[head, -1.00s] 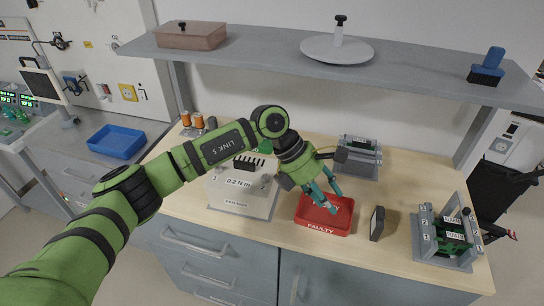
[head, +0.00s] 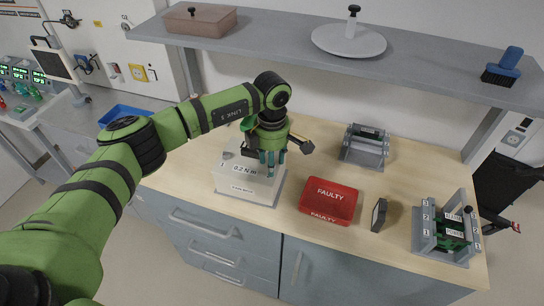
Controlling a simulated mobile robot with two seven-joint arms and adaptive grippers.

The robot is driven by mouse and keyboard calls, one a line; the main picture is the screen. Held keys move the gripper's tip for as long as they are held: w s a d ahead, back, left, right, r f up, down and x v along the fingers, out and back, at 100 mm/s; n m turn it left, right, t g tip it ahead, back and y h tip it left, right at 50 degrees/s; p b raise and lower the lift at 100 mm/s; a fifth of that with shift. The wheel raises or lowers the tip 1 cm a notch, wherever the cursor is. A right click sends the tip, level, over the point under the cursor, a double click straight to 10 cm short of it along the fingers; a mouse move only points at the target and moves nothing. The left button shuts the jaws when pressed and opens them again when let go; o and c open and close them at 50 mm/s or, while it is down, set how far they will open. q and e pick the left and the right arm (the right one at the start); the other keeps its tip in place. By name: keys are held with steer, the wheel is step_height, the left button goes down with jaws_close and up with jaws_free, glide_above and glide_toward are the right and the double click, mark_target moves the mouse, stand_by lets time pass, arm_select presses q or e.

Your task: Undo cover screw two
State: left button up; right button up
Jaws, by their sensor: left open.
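My left gripper (head: 271,172) is open, fingers pointing down, over the right part of the white box (head: 245,186) labelled 0.2 N m. I cannot tell whether the fingertips touch the box. My gripper and wrist hide part of its top, where a black piece shows beside the wrist. A grey unit (head: 447,247) with numbered labels and green boards stands at the right front of the bench. Another grey unit (head: 366,150) stands at the back. Cover screw two cannot be made out on any of them. My right gripper is not in view.
A red tray (head: 329,201) marked FAULTY lies right of the white box. A small dark upright block (head: 379,214) stands between the tray and the right unit. A shelf (head: 300,60) with a brown case (head: 201,22) and a brush (head: 503,66) overhangs the bench (head: 415,190).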

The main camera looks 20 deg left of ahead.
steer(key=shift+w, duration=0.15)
arm_select(q)
jaws_close()
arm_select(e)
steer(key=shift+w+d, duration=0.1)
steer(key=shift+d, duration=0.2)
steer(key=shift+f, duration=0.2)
